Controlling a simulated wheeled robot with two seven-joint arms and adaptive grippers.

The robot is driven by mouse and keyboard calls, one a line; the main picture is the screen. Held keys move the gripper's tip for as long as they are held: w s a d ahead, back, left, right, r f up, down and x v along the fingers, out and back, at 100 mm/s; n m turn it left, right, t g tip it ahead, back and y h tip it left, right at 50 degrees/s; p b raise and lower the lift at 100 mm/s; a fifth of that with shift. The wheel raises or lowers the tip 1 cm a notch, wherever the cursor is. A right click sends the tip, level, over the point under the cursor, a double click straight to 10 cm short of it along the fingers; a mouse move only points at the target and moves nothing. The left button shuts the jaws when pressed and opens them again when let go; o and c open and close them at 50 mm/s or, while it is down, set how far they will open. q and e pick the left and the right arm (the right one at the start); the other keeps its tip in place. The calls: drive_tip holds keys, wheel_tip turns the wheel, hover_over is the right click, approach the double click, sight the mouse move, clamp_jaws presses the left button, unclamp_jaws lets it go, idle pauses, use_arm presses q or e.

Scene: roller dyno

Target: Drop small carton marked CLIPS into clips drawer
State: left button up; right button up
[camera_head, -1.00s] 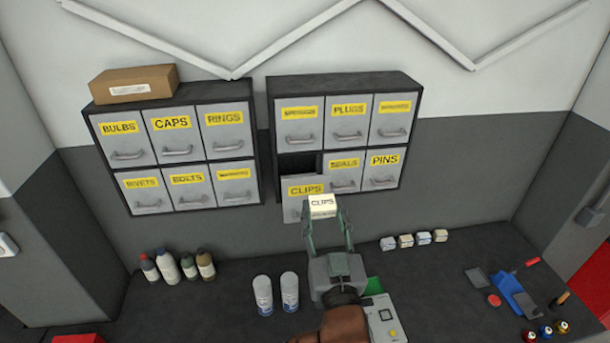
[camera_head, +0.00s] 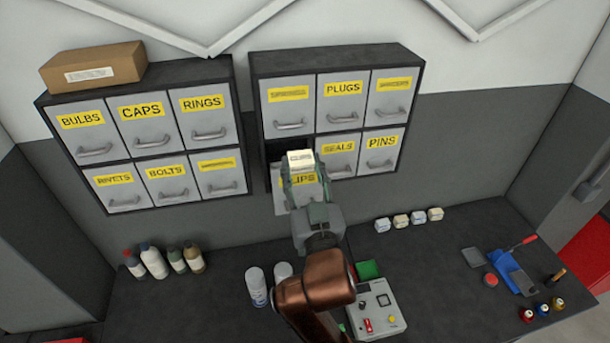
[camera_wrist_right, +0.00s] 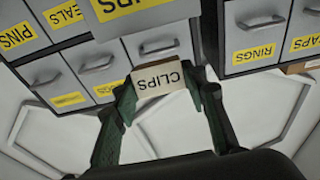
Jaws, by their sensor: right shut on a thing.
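The small carton (camera_head: 301,160) is white and tan and is marked CLIPS. My right gripper (camera_head: 302,177) is shut on it, with a finger on either side. In the right wrist view the carton (camera_wrist_right: 160,85) sits between the fingertips of the gripper (camera_wrist_right: 158,92), its label upside down. The clips drawer (camera_head: 284,196) is pulled out at the lower left of the right cabinet. The gripper and carton cover part of its label, and the carton appears in front of or above the drawer. I cannot tell the gap between them. My left gripper is not in view.
The right cabinet (camera_head: 256,105) and left cabinet (camera_head: 60,150) have their other drawers shut. A brown box (camera_head: 94,66) lies on the left cabinet. The bench holds bottles (camera_head: 154,262), spray cans (camera_head: 257,287), several small cartons (camera_head: 401,221) and a control box (camera_head: 381,310).

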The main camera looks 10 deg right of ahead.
sight(295, 178)
drive_tip(key=w, duration=0.2)
drive_tip(key=w+b, duration=0.1)
drive_tip(key=shift+w+d+f, duration=0.1)
drive_tip(key=shift+w+f, duration=0.1)
drive_tip(key=shift+f, duration=0.05)
drive_tip(key=w, duration=0.3)
drive_tip(key=shift+f, duration=0.2)
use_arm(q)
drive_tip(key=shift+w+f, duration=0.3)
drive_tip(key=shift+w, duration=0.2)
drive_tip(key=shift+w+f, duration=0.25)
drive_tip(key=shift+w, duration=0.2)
use_arm(e)
drive_tip(key=shift+w, duration=1)
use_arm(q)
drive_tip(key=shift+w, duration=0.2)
use_arm(e)
drive_tip(key=o, duration=1.3)
drive_tip(key=shift+f, duration=0.1)
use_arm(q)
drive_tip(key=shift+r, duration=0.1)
use_arm(e)
drive_tip(key=shift+s, duration=0.15)
